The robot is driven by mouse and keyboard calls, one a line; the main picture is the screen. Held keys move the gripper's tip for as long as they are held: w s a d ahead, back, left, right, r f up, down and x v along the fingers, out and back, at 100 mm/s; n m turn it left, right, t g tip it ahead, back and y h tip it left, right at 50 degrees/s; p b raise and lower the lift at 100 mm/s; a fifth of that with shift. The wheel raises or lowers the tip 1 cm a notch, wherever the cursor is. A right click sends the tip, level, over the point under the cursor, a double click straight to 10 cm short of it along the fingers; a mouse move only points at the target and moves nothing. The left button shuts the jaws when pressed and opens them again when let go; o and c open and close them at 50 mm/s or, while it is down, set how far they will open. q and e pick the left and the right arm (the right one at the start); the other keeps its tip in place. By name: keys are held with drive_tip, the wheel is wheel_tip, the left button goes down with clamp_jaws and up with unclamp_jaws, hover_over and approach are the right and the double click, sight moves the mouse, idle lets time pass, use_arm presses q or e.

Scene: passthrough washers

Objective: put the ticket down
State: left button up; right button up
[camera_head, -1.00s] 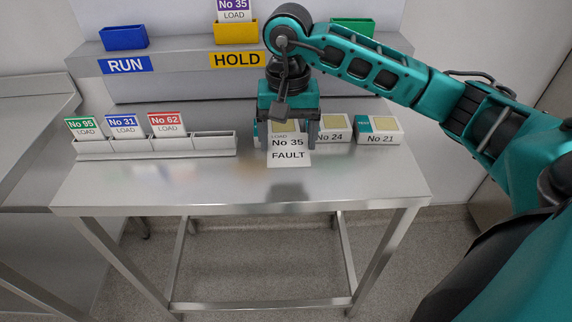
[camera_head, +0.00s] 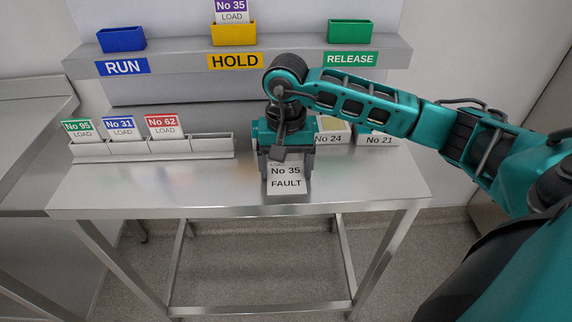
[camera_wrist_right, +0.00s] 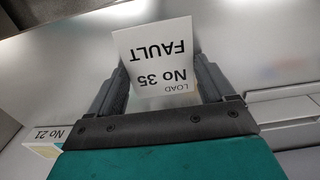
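A white ticket (camera_head: 286,179) reading "LOAD No 35 FAULT" is between the fingers of my right gripper (camera_head: 287,167), which is shut on it. In the right wrist view the ticket (camera_wrist_right: 156,60) spans the gap between the two fingers (camera_wrist_right: 160,85), its lettering upside down. The ticket is over the front part of the steel table (camera_head: 120,190), near the front edge. I cannot tell whether its lower edge touches the tabletop. Another No 35 ticket (camera_head: 231,11), with a purple band, stands in the yellow HOLD bin (camera_head: 234,35). My left gripper is not in view.
A rack (camera_head: 190,147) at the left holds tickets No 95, No 31 and No 62; its right slot is empty. Blue (camera_head: 122,40) and green (camera_head: 350,33) bins flank HOLD. The table's front left is clear.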

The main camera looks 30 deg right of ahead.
sight(286, 175)
drive_tip(key=shift+o, duration=1.4)
drive_tip(key=shift+r, duration=0.2)
wheel_tip(286, 175, up, 12)
drive_tip(key=shift+p, duration=0.4)
drive_tip(key=shift+f, duration=0.1)
